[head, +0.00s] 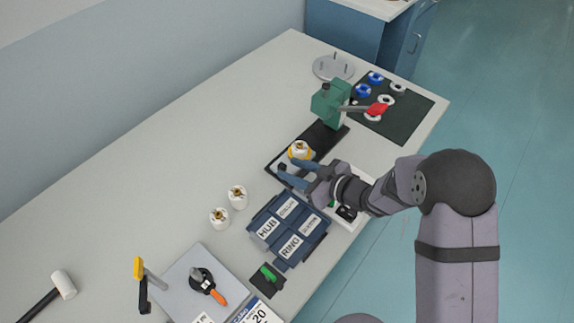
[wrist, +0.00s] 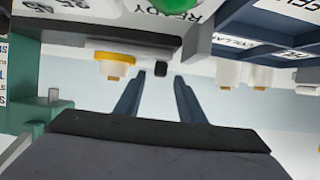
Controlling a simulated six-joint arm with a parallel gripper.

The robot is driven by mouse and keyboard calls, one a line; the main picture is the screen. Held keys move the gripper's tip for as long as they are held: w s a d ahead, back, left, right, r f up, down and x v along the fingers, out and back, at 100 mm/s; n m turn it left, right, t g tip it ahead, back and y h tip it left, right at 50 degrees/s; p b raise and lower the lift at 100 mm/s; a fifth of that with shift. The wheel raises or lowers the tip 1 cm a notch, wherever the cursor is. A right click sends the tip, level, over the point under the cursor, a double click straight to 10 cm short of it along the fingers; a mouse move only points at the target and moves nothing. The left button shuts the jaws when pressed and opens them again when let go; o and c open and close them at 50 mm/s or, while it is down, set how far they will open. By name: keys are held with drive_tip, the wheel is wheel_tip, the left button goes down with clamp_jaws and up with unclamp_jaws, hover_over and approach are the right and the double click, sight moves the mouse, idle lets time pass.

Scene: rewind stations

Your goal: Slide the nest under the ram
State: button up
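The nest (head: 285,160) is a light block on a black slide base (head: 321,137), out in front of the green press. A white part with a yellow ring and brass tip (head: 299,150) stands on it; the ring (wrist: 115,57) also shows in the wrist view. The green press (head: 328,106), which bears the ram, has a lever with a red knob (head: 378,109); the ram itself is not clear. My gripper (head: 293,171) is open beside the nest. In the wrist view a small black knob (wrist: 161,69) lies ahead, between the fingertips (wrist: 161,78), with no clear contact.
Blue HUB and RING bins (head: 288,230) and two white parts (head: 228,206) stand nearer the front. A white panel (head: 352,219) is partly hidden behind my arm. A dark mat (head: 412,108) with blue and white rings lies beyond the press.

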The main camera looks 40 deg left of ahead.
drive_tip(key=shift+x, duration=1.35)
clamp_jaws()
drive_tip(key=shift+w, duration=1.9)
unclamp_jaws()
drive_tip(key=shift+s, duration=0.1)
drive_tip(key=shift+b+v, duration=0.6)
drive_tip(key=shift+v, duration=3.1)
